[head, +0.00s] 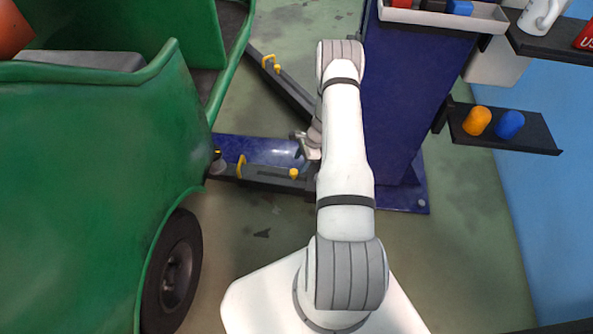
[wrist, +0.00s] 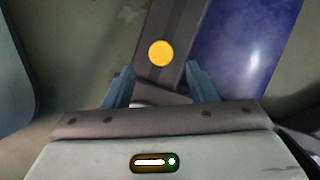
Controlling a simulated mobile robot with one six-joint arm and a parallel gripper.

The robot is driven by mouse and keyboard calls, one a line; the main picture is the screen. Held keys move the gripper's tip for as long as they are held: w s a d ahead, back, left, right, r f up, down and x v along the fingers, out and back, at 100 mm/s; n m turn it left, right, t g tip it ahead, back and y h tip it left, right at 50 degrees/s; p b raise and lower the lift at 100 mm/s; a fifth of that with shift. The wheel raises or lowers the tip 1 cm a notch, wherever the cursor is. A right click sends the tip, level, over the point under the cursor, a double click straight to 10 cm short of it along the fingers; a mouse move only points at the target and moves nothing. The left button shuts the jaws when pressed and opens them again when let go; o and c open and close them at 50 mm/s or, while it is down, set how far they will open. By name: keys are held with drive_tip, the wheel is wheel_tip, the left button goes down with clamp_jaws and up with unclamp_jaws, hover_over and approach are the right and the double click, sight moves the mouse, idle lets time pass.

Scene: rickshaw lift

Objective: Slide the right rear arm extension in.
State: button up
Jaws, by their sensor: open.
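The near lift arm (head: 258,178) is dark grey and reaches left from the blue column to under the green rickshaw (head: 95,150). It carries a yellow handle (head: 240,166) and a round yellow knob (head: 294,173). My gripper (head: 304,146) is near the knob, partly hidden behind my own arm. In the wrist view my gripper (wrist: 160,82) is open, with its two blue-grey fingers apart and nothing held. A yellow knob (wrist: 160,53) on a dark bar (wrist: 177,22) appears just beyond the fingertips, centred between them. I cannot tell whether the fingers touch the bar.
A far lift arm (head: 292,92) with a yellow handle and knob runs toward the rickshaw. The blue column (head: 400,110) stands right of my arm. A shelf (head: 535,140) holds an orange and a blue piece. Bare floor (head: 240,235) lies left of my base.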

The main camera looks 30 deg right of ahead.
sight(294, 172)
drive_tip(key=b+x, duration=0.2)
drive_tip(key=x, duration=0.4)
drive_tip(key=shift+c, duration=0.2)
drive_tip(key=shift+s, duration=0.1)
clamp_jaws()
